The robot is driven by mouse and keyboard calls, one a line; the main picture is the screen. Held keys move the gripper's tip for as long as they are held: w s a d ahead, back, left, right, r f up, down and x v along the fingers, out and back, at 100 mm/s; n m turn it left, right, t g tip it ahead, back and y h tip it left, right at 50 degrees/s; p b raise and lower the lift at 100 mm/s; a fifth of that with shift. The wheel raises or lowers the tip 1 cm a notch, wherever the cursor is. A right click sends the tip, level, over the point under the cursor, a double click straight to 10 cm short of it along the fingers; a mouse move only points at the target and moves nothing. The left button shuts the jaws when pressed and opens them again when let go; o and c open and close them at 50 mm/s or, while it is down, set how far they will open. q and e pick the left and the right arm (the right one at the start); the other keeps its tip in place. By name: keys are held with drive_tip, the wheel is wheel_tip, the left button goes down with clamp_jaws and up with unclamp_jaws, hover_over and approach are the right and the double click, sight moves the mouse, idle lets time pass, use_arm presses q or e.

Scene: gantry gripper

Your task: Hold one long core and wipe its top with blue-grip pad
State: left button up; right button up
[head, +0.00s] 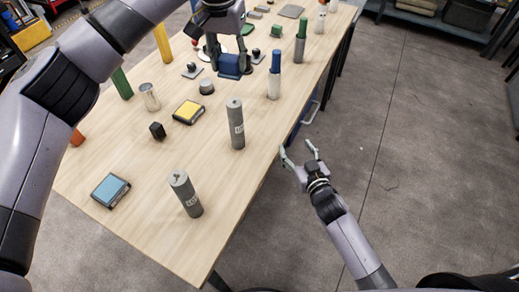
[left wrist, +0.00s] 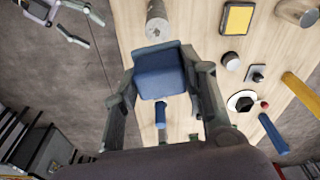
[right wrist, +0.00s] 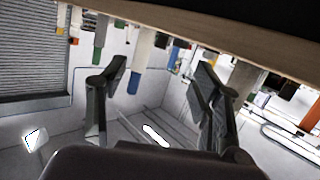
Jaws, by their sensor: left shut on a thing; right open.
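Two long grey cores stand upright on the table: a middle one (head: 236,125) and a front one (head: 185,195). My left gripper (head: 229,62) is shut on the blue-grip pad (head: 230,67), held above the table beyond the middle core. The left wrist view shows the pad's blue body (left wrist: 162,75) between both fingers, with a grey core (left wrist: 157,25) past it. The pad's wiping face cannot be made out. My right gripper (head: 301,157) is open and empty, out past the table's right edge, apart from the cores. Its open fingers also show in the right wrist view (right wrist: 158,85).
The wooden table (head: 130,180) also holds a yellow-topped pad (head: 188,111), a blue-topped pad (head: 111,190), a small black block (head: 157,131), a metal cup (head: 150,97) and a blue-and-white cylinder (head: 274,80). Open floor lies right of the table.

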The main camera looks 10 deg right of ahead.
drive_tip(key=a+r+y, duration=0.2)
drive_tip(key=a+r, duration=0.2)
drive_tip(key=n+y, duration=0.3)
approach(240, 127)
drive_tip(key=shift+t, duration=0.3)
drive_tip(key=x, duration=1.2)
drive_tip(key=shift+a+f, duration=0.15)
drive_tip(key=shift+f, duration=0.1)
drive_tip(key=shift+c, duration=0.6)
clamp_jaws()
